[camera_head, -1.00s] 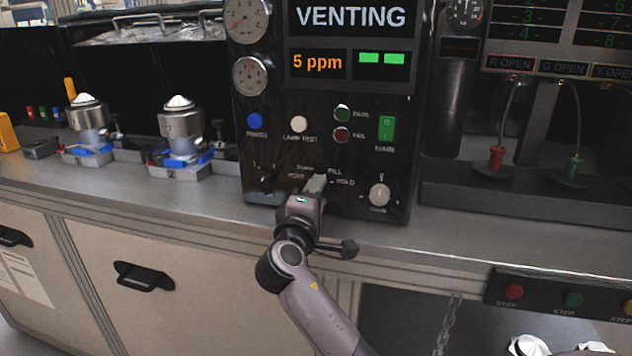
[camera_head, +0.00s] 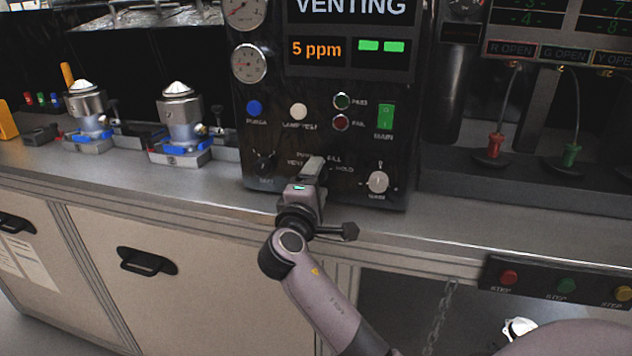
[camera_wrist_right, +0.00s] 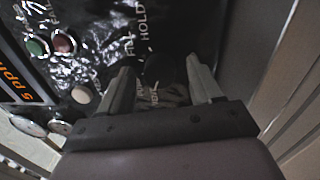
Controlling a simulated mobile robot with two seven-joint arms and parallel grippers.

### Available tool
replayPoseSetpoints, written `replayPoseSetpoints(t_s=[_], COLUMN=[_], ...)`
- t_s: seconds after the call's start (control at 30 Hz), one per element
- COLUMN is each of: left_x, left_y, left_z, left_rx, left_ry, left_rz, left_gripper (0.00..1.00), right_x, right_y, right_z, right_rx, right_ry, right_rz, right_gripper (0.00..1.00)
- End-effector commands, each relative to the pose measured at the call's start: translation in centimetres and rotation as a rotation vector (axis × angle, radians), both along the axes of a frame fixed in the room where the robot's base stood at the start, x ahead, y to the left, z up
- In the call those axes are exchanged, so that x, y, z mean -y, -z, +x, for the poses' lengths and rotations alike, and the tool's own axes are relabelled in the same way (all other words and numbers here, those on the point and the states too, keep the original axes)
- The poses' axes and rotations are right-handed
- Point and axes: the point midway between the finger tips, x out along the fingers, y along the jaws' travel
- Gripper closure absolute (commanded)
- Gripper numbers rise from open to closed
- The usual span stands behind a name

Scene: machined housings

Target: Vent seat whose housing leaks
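The black test panel (camera_head: 325,125) stands on the bench; its screen (camera_head: 351,10) reads VENTING, with 5 ppm and two green bars below. Seats 1 (camera_head: 90,143) and 2 (camera_head: 180,158) each hold a metal housing with a white cone top, (camera_head: 86,103) and (camera_head: 180,108). A small black knob (camera_head: 264,163) is at the panel's lower left. My right gripper (camera_head: 314,170) is at the mode knob marked FILL and HOLD, largely covering it. In the right wrist view the dark knob (camera_wrist_right: 157,70) lies between its spread fingers (camera_wrist_right: 160,66), apparently with gaps. My left gripper is out of view.
PURGE (camera_head: 254,108) and LAMP TEST (camera_head: 298,111) buttons, dim PASS and FAIL lamps (camera_head: 341,123), a green MAIN switch (camera_head: 386,116) and a GAIN knob (camera_head: 378,182) surround my gripper. A rack with red (camera_head: 494,146) and green (camera_head: 571,154) plugs stands right.

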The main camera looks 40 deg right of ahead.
Motion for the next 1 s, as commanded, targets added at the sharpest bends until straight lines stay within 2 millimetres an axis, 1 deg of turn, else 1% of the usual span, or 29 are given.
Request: replayPoseSetpoints(t_s=[0.17, 0.27, 0.37, 0.6, 0.7, 0.8, 1.0], left_x=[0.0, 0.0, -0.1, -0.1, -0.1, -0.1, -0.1], left_y=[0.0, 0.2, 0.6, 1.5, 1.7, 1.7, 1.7], left_z=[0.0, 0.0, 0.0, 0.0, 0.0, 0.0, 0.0], left_rx=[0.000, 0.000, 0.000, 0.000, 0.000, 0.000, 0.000], left_ry=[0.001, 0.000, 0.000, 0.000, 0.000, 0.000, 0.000], left_rz=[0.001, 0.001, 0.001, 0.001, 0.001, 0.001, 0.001], left_gripper=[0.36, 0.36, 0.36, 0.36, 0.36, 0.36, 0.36], right_x=[0.0, -0.4, -1.3, -4.3, -5.0, -5.4, -5.4], right_y=[0.0, 0.1, 0.4, 0.7, 0.6, 0.6, 0.5], right_z=[0.0, -0.3, -1.1, -3.6, -4.3, -4.6, -4.7], right_rx=[0.002, 0.002, 0.002, 0.000, 0.001, 0.001, 0.000], right_ry=[0.000, -0.001, -0.003, -0.002, -0.001, -0.001, 0.000], right_rz=[0.001, 0.003, 0.005, 0.004, 0.002, 0.002, 0.001], right_gripper=[0.36, 0.36, 0.36, 0.36, 0.36, 0.36, 0.36])
